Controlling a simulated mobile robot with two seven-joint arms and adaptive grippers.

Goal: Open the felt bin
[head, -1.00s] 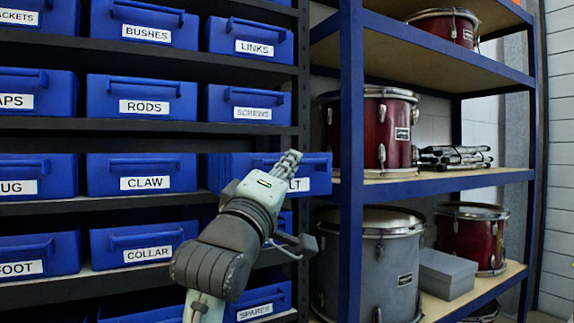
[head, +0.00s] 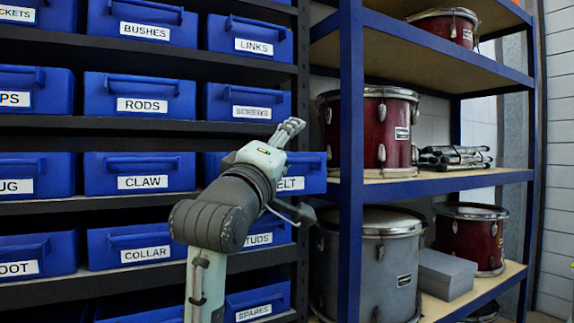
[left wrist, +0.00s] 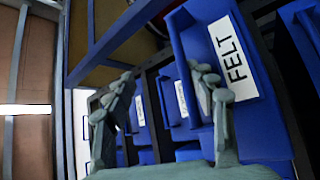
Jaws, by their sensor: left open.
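The felt bin (head: 316,172) is a blue drawer with a white label reading "ELT" in the head view, its left part hidden behind my arm. It stands out from the rack farther than the bins above and below it. My right gripper is not in view.
The screws bin (head: 218,100) is directly above and the studs bin (head: 284,232) below. A blue post (head: 350,250) stands at the right of the bin. Beyond it are shelves with red drums (head: 368,130) and a grey drum (head: 370,280).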

